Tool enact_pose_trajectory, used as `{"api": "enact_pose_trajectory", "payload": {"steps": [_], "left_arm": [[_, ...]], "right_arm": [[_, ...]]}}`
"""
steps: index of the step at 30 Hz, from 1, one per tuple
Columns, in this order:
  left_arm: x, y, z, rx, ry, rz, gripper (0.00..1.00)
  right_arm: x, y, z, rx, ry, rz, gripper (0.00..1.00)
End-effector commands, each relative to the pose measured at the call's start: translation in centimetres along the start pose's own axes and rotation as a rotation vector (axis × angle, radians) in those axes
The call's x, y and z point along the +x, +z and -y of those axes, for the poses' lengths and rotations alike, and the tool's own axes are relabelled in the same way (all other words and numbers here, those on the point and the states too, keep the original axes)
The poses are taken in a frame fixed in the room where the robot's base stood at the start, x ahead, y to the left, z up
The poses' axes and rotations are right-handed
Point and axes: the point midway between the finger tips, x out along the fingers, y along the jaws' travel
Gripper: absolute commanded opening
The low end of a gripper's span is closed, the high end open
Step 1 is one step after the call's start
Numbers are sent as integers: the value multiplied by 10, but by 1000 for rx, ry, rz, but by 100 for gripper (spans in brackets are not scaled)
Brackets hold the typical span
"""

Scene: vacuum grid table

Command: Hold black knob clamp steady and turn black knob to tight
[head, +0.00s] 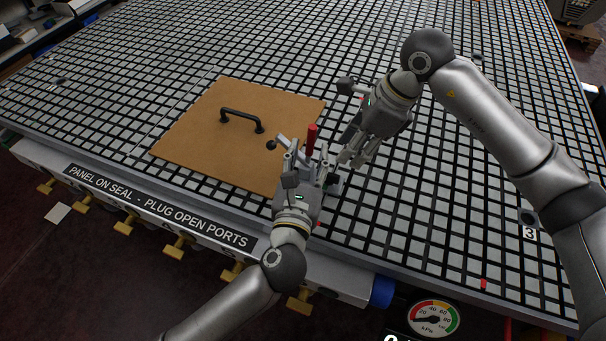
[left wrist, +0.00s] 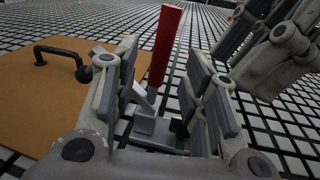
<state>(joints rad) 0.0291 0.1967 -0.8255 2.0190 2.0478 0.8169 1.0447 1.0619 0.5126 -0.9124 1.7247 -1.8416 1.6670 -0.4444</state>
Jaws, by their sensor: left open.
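The clamp has an upright red handle (head: 311,140), which also shows in the left wrist view (left wrist: 166,45). Its grey metal base (left wrist: 157,128) sits on the grid table by the panel's corner. A small black ball knob (head: 271,145) shows just left of my left gripper's fingers, over the brown panel; I cannot tell how it joins the clamp. My left gripper (head: 305,162) is open, with the red handle and clamp body between its fingers. My right gripper (head: 347,160) is close on the right, pointing down-left; its jaw opening is unclear. The fingers hide much of the clamp.
The brown panel (head: 205,135) with a black pull handle (head: 241,119) lies on the grid table. Brass valves (head: 174,246) line the front edge, with a pressure gauge (head: 434,318) at lower right. The grid (head: 455,225) right of the grippers is mostly clear.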

Motion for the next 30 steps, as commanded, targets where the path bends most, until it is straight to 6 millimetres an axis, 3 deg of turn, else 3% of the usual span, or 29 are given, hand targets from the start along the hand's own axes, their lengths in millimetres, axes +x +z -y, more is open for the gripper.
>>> {"api": "enact_pose_trajectory", "payload": {"steps": [7, 19, 28, 30], "left_arm": [[32, 0, 0, 1, 0, 1, 41], [38, 0, 0, 0, 0, 0, 41], [38, 0, 0, 0, 0, 0, 2], [38, 0, 0, 0, 0, 0, 0]], "right_arm": [[0, 0, 0, 0, 0, 0, 36], [0, 0, 0, 0, 0, 0, 36], [0, 0, 0, 0, 0, 0, 36], [0, 0, 0, 0, 0, 0, 36]]}}
